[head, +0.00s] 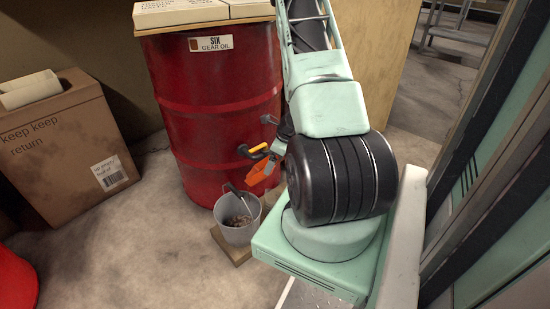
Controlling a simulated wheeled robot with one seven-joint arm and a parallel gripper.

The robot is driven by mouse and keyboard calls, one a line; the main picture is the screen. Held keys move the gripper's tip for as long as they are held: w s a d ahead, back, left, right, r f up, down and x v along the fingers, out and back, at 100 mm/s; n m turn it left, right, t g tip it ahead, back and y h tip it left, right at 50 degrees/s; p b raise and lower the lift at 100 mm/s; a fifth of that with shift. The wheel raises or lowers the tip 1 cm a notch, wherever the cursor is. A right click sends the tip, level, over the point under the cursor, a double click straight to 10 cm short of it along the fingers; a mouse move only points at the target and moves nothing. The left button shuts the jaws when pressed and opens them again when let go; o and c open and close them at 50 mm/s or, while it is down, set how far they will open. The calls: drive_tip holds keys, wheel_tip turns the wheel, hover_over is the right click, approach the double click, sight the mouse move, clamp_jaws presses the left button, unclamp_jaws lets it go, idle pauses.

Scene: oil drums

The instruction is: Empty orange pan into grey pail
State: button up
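The orange pan (261,171) is in the air in front of the red drum, steeply tilted. My gripper (277,147) is at its upper end and appears shut on it; my arm hides part of the fingers. A yellow and black piece (257,149) shows just above the pan; I cannot tell whether it belongs to the pan. The grey pail (227,234) stands upright below and left of the pan. It has dark brown bits inside, and a dark handle-like piece (233,190) shows at its rim. The pan is above the pail's right side, apart from it.
The pail stands on a small wooden board (231,252) by the red drum (215,105), which carries boxes (180,12) on top. A cardboard carton (65,150) stands at left, and a red object (15,280) at lower left. The concrete floor (120,250) between is clear.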

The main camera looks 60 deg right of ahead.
drive_tip(key=shift+w+a+r+g+p, duration=0.2)
drive_tip(key=shift+w+r+g+p, duration=0.85)
drive_tip(key=shift+p, duration=2.65)
drive_tip(key=shift+w+a+r+g+p, duration=0.15)
drive_tip(key=shift+w+g+p, duration=0.15)
drive_tip(key=shift+p, duration=1.75)
drive_tip(key=shift+w+d+r+g+p, duration=0.15)
drive_tip(key=shift+w+p, duration=0.25)
drive_tip(key=shift+p, duration=1.6)
drive_tip(key=shift+w+a+r+g+h+p, duration=0.15)
drive_tip(key=shift+w+g+p, duration=0.15)
drive_tip(key=shift+p, duration=1.25)
drive_tip(key=shift+w+d+r+g+h+p, duration=0.1)
drive_tip(key=shift+w+g+h+p, duration=0.15)
drive_tip(key=shift+p, duration=1.25)
